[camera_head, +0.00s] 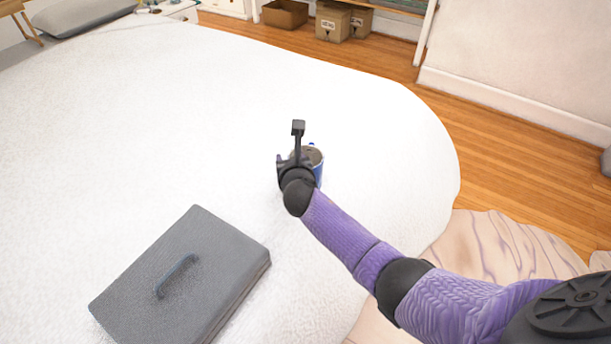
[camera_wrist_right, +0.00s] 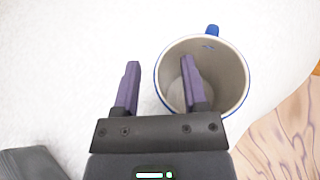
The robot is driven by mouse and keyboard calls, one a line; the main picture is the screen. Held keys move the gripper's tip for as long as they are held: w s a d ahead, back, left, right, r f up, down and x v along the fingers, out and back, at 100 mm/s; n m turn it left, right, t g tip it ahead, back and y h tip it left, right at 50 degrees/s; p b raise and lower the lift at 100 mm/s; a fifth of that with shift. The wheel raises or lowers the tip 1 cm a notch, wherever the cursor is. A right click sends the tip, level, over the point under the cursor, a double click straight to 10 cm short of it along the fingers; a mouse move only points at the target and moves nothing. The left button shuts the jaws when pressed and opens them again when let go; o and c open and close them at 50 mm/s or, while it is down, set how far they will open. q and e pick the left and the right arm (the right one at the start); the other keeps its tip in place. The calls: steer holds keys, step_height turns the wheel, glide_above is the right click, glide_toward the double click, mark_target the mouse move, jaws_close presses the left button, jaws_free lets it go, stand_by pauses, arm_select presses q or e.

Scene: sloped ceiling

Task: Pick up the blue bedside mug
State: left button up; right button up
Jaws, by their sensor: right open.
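The blue mug (camera_head: 318,167) stands on the white bed in the head view, partly hidden behind my right gripper (camera_head: 297,150). In the right wrist view I look down into the mug (camera_wrist_right: 232,80); its inside is pale, its rim and handle are blue, and the handle points to the top of the picture. My right gripper (camera_wrist_right: 158,85) is open, with its two purple fingers apart. The right finger overlaps the mug's opening in the picture; the left finger is outside it, over the white cover. I cannot tell whether either touches the mug. My left gripper is not in view.
The white bed (camera_head: 150,120) fills most of the head view. A flat grey case-like object (camera_head: 190,285) with a handle lies at the lower left. Cardboard boxes (camera_head: 335,22) stand on the wooden floor at the back.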

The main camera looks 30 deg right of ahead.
steer(key=shift+r, duration=0.1)
jaws_close()
stand_by(1.2)
